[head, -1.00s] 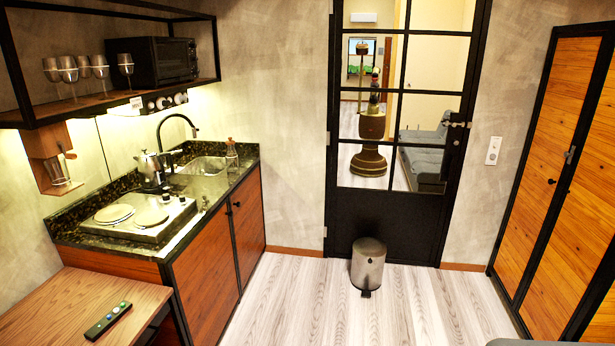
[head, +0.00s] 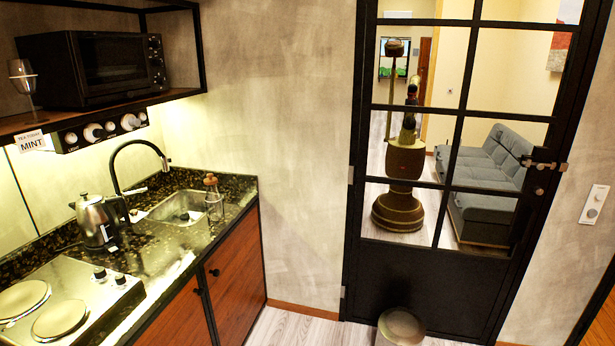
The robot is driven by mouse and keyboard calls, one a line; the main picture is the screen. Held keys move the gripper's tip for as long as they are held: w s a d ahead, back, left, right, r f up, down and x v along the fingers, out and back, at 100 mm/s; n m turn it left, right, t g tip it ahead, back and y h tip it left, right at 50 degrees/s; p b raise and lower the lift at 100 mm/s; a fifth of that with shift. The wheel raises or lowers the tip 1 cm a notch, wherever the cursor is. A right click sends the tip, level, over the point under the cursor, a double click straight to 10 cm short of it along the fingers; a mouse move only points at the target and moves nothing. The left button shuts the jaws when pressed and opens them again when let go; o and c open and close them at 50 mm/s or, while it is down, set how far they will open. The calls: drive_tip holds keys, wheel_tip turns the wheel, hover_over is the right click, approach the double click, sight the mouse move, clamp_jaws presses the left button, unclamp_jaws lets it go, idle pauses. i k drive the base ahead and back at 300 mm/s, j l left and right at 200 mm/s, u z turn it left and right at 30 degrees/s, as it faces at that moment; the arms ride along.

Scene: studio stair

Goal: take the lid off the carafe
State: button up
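A small clear glass vessel with a brown top, which looks like the carafe (head: 214,203), stands upright on the dark stone counter at the right end of the sink. Its brown top, which looks like the lid (head: 210,181), sits on it. The glass is small in the head view and its contents cannot be made out. My gripper is not in view.
A steel kettle (head: 96,222) stands left of the sink (head: 182,207), below the curved black tap (head: 140,160). A two-plate hob (head: 75,295) is at the front left. A shelf with a microwave (head: 95,68) hangs above. A bin (head: 400,326) stands by the glazed door (head: 425,285).

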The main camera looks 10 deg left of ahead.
sight(210, 179)
drive_tip(key=i+j+u, duration=0.25)
drive_tip(key=i+u, duration=0.5)
drive_tip(key=i, duration=0.3)
drive_tip(key=i+u, duration=0.4)
drive_tip(key=i, duration=0.15)
drive_tip(key=i+l+u, duration=0.4)
drive_tip(key=i+j, duration=0.1)
